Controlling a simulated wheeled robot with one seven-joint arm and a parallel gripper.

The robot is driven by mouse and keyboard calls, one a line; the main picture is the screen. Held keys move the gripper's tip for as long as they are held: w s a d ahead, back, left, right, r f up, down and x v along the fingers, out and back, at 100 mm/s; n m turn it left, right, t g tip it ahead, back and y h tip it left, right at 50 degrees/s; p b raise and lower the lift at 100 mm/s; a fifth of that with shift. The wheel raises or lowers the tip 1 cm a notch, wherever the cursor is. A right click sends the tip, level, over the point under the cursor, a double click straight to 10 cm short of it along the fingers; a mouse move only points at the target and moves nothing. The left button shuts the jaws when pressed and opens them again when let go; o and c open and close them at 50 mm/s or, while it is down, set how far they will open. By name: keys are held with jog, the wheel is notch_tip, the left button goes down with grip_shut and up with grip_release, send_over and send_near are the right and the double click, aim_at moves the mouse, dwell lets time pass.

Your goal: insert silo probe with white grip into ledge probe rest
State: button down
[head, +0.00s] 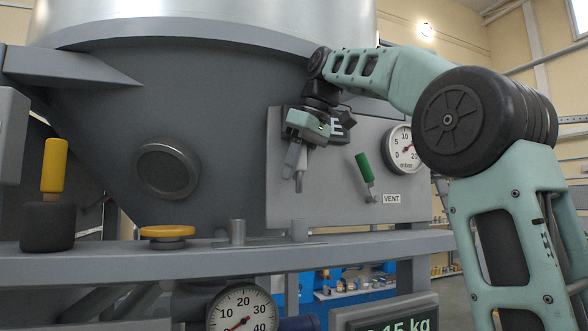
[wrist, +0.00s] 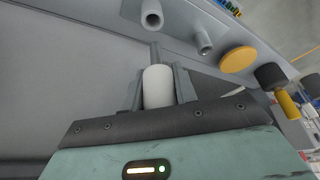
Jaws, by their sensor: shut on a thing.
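My gripper (head: 297,160) is shut on the white grip of the silo probe, hanging in front of the grey panel. In the wrist view the white grip (wrist: 158,88) sits between the two fingers of my gripper (wrist: 158,85). The thin metal rod (wrist: 154,52) points away from the gripper; in the head view it points down. Two grey tubes stand on the ledge. The right one (head: 299,230) is below the rod, with a gap; its open mouth shows in the wrist view (wrist: 152,18). The other tube (head: 237,231) is to its left. I cannot tell which is the probe rest.
The ledge (head: 340,247) also carries a yellow cap (head: 167,231) and a black base (head: 47,227) with a yellow handle (head: 54,165). A green-handled vent lever (head: 364,168) and a dial gauge (head: 403,150) are on the panel to the right of my gripper.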

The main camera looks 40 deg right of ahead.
jog(key=shift+d, duration=0.1)
dwell(0.3)
jog(key=shift+f+b, duration=1.7)
jog(key=shift+f, duration=0.4)
jog(key=shift+f+b, duration=1.45)
jog(key=shift+f, duration=0.65)
jog(key=c, duration=1.4)
grip_release()
jog(key=shift+r, duration=0.15)
jog(key=shift+r+p, duration=0.6)
jog(key=shift+p, duration=0.2)
